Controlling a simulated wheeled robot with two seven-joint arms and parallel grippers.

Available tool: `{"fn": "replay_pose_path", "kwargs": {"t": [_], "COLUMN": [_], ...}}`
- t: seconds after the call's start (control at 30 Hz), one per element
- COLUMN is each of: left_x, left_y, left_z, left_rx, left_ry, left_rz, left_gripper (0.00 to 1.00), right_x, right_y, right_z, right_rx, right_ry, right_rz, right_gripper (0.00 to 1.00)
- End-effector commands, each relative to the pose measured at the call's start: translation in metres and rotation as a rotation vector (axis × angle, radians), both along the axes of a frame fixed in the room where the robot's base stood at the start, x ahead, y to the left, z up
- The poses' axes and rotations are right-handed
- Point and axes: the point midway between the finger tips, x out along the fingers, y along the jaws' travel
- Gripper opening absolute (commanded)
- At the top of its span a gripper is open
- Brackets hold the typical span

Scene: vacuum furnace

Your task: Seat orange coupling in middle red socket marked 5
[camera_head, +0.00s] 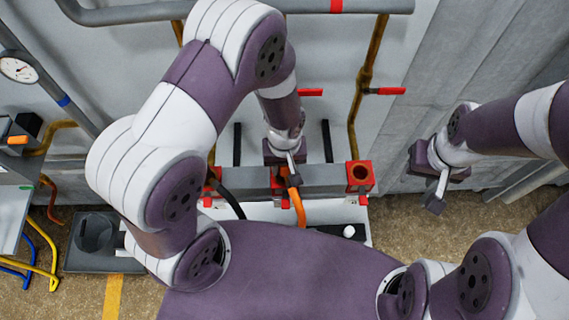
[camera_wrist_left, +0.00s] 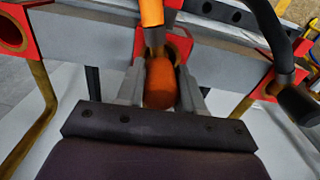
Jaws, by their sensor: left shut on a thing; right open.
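The orange coupling (camera_wrist_left: 161,84) is between the two fingers of my left gripper (camera_wrist_left: 162,76), which is shut on it. Its orange hose (camera_head: 297,207) hangs down in front of the rail. The middle red socket (camera_wrist_left: 180,46) is right behind the coupling and partly hidden by it. In the head view the middle socket (camera_head: 277,184) is mostly covered by my left gripper (camera_head: 293,176). I cannot tell whether the coupling is inside the socket, and no number is readable. My right gripper (camera_head: 436,194) is open and empty, off to the right.
The right red socket (camera_head: 360,174) is empty. The left red socket (camera_wrist_left: 275,78) has a black hose (camera_head: 229,198) at it. The sockets sit on a grey rail (camera_head: 325,180). Brown pipes with red handles (camera_head: 390,91) stand behind. A grey bin (camera_head: 94,235) is at left.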

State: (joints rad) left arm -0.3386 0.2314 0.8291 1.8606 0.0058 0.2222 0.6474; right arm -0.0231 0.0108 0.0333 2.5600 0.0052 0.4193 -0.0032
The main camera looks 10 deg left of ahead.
Motion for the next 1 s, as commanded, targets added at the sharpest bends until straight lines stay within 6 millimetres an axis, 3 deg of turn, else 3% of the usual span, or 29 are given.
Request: {"fn": "replay_pose_path", "kwargs": {"t": [0.43, 0.47, 0.53, 0.87, 1.0], "left_x": [0.000, 0.000, 0.000, 0.000, 0.001], "left_y": [0.000, 0.000, 0.000, 0.000, 0.000], "left_z": [-0.005, -0.005, -0.004, -0.001, 0.024], "left_rx": [0.000, 0.000, 0.000, -0.001, -0.002], "left_ry": [0.000, 0.000, 0.000, -0.001, -0.006], "left_rz": [0.000, 0.000, 0.000, 0.000, 0.000], "left_gripper": [0.00, 0.43, 0.66, 0.66, 0.66], "right_x": [0.000, 0.000, 0.000, 0.000, 0.000], "right_y": [0.000, 0.000, 0.000, 0.000, 0.000], "right_z": [-0.003, -0.002, -0.002, -0.003, -0.006], "right_rx": [0.000, 0.000, 0.000, 0.000, 0.000], "right_ry": [0.000, 0.000, 0.000, 0.000, 0.000], "right_rz": [0.000, 0.000, 0.000, 0.000, 0.000], "right_gripper": [0.43, 0.43, 0.43, 0.43, 0.43]}}
